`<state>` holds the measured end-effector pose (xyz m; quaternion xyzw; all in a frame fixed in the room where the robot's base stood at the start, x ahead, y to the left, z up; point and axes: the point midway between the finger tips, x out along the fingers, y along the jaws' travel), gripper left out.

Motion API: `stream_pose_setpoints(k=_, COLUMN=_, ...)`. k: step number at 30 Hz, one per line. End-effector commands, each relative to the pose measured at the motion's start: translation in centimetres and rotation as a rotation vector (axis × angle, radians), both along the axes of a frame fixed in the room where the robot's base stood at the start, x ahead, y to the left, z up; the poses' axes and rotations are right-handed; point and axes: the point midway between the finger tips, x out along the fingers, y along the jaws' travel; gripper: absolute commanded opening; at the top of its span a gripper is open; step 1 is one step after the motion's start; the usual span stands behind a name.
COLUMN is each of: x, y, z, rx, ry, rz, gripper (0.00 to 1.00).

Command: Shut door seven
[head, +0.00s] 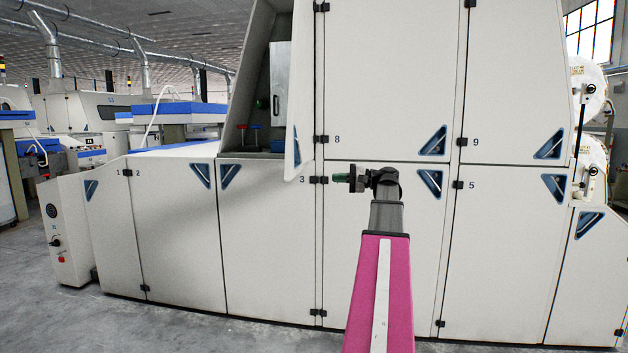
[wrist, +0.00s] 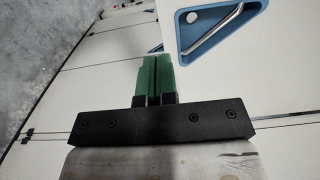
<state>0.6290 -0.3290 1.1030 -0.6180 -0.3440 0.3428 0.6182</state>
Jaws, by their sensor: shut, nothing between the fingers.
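An upper-left door (head: 304,90) of the long white machine stands open, swung out towards me and seen nearly edge-on. No number seven is readable, but it is beside the door marked 8. Its blue triangular handle recess (head: 297,147) is near its lower edge. My gripper (head: 336,178) is shut and empty, pointing left, just right of the open door's lower corner in the head view. In the wrist view the green fingers (wrist: 156,62) are together. A blue recess with a metal bar (wrist: 212,28) lies ahead and right of them, apart from the fingertips.
The open compartment (head: 262,95) shows a grey box, a red knob (head: 241,127) and a blue knob. The door marked 8 (head: 385,75), the door marked 9 (head: 510,75) and the lower doors appear shut. A control post (head: 62,230) stands at left. The grey floor (head: 150,325) in front is clear.

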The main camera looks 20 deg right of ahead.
Motion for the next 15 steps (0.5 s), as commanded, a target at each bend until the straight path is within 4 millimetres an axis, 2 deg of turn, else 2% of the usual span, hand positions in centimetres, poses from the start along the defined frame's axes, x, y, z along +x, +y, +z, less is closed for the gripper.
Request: stream_pose_setpoints(k=15, x=4.6, y=7.6, z=-0.1, rx=-0.001, ry=0.002, rz=0.003, gripper=0.0)
